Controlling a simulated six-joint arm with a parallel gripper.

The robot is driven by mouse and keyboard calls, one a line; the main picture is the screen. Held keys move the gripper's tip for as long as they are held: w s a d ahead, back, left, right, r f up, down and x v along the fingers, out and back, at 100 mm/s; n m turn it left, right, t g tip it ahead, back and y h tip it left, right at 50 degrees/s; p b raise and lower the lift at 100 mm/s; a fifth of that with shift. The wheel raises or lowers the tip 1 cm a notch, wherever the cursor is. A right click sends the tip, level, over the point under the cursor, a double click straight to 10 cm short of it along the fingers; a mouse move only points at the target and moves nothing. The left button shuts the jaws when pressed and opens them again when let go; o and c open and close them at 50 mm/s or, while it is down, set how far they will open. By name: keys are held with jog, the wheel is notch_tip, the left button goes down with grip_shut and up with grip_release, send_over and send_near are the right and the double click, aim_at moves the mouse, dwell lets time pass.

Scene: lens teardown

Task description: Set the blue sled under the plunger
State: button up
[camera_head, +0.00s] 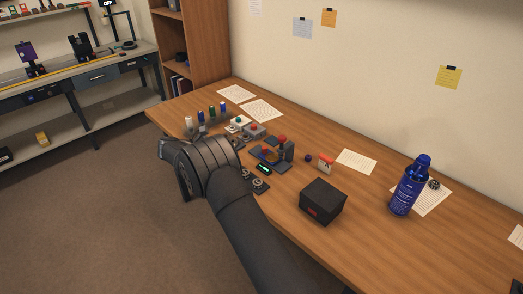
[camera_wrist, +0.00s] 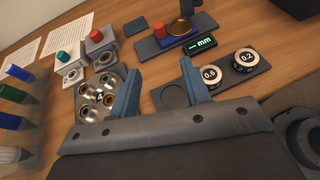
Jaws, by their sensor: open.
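In the wrist view a dark gauge stand (camera_wrist: 148,49) is at the top centre, with a blue sled (camera_wrist: 176,41) on its base and an amber disc (camera_wrist: 181,27) over the sled. A red knob (camera_wrist: 159,29) is just left of the disc. The plunger is not clear, and I cannot tell whether the sled is under it. The stand also shows in the head view (camera_head: 287,151). My gripper (camera_wrist: 160,88) is open and empty, its two blue-grey fingers apart, nearer than the stand. In the head view my arm hides the fingers.
A readout marked mm (camera_wrist: 201,44) lies in front of the stand. A plate with two round weights (camera_wrist: 244,60) is right, a tray of metal parts (camera_wrist: 98,98) left. Button boxes (camera_wrist: 70,62) and markers (camera_wrist: 20,97) are further left. A black box (camera_head: 322,202) and blue bottle (camera_head: 408,188) stand right.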

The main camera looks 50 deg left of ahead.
aim_at(262, 154)
jog(key=x, duration=1.7)
jog(key=shift+r, duration=0.1)
grip_shut()
